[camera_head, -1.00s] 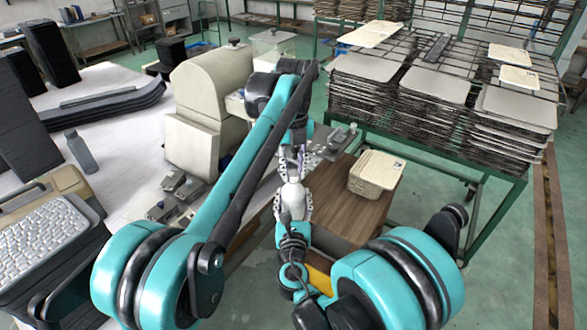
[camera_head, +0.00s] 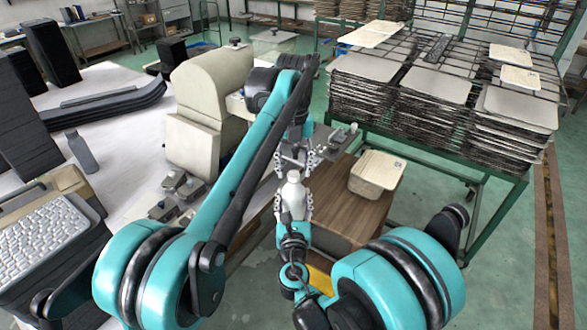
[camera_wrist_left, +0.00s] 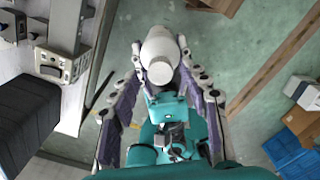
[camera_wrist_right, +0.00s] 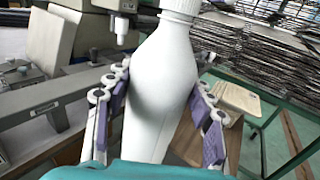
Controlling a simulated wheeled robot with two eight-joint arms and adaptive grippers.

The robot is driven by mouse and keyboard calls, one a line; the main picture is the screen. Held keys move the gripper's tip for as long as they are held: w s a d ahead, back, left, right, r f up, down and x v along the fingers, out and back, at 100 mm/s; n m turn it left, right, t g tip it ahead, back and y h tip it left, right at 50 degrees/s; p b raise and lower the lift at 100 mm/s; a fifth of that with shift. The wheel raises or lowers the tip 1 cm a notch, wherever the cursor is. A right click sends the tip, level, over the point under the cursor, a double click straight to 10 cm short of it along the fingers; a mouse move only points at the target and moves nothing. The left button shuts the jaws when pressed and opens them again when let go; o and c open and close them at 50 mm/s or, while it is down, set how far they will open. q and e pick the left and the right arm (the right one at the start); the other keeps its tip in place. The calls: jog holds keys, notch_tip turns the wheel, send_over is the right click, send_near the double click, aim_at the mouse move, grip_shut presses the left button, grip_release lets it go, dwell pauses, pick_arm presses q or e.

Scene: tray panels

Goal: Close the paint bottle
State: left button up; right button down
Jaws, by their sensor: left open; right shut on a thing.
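A white paint bottle (camera_head: 292,203) stands roughly upright in my right gripper (camera_head: 293,217), which is shut around its body. The right wrist view shows the bottle body (camera_wrist_right: 160,90) between the purple-padded fingers. A white ribbed cap (camera_wrist_right: 181,6) sits on its neck, cut off by the top edge. The left wrist view shows the cap from above as a round pale disc (camera_wrist_left: 160,72). My left gripper (camera_head: 294,165) is open over the bottle top, its fingers spread to both sides of the cap. I cannot tell how tightly the cap is seated.
A wooden surface (camera_head: 347,208) with a pale lidded box (camera_head: 377,172) lies right of the bottle. A cream machine (camera_head: 205,100) stands at the left. A green rack with stacked trays (camera_head: 430,85) fills the back right. Blue crates (camera_wrist_left: 290,150) show below.

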pick_arm(q)
jog(key=shift+r, duration=1.85)
jog(key=shift+c, duration=0.5)
